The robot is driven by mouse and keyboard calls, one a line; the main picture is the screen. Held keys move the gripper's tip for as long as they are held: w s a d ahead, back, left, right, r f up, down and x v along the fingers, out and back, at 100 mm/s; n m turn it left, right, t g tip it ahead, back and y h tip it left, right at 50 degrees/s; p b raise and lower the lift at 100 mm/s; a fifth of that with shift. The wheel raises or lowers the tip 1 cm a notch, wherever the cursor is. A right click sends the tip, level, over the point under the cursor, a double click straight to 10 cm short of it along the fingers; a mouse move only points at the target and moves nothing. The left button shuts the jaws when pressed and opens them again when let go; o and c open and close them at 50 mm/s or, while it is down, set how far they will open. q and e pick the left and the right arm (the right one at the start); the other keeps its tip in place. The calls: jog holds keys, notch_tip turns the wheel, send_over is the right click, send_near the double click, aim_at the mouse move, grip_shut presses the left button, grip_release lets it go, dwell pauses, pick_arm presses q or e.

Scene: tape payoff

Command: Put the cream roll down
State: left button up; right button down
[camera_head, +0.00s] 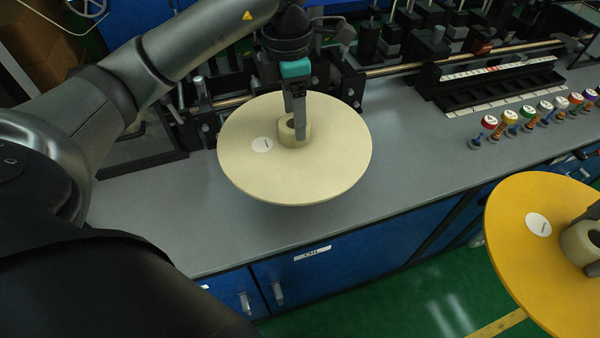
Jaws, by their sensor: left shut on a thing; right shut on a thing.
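The cream roll (245,175) is a wide, flat disc with a raised hub and a white round label, over the grey bench in the middle of the view. My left gripper (298,128) points down from above and is shut on the wall of its hub. A dark shadow shows under the disc's front edge; I cannot tell whether it touches the bench. My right gripper (592,238), partly cut off at the right edge, is shut on the hub of a yellow roll (535,270), which is beyond the bench's front edge, over the green floor.
The grey bench top (420,160) is clear right of the cream roll. Dark machinery with a metal rail (400,68) runs along the back. A black rack (495,85) and several small colour-capped bobbins (527,115) stand at right.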

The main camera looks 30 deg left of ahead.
aim_at(291, 136)
pick_arm(q)
notch_tip(291, 136, down, 17)
jog(key=shift+s+f+b, duration=0.1)
jog(key=shift+s+b, duration=0.05)
jog(key=shift+b, duration=0.5)
jog(key=o, duration=1.4)
jog(key=r, duration=1.2)
jog(key=shift+s+a+p, duration=0.2)
jog(key=shift+s+p, duration=0.05)
jog(key=shift+p, duration=0.15)
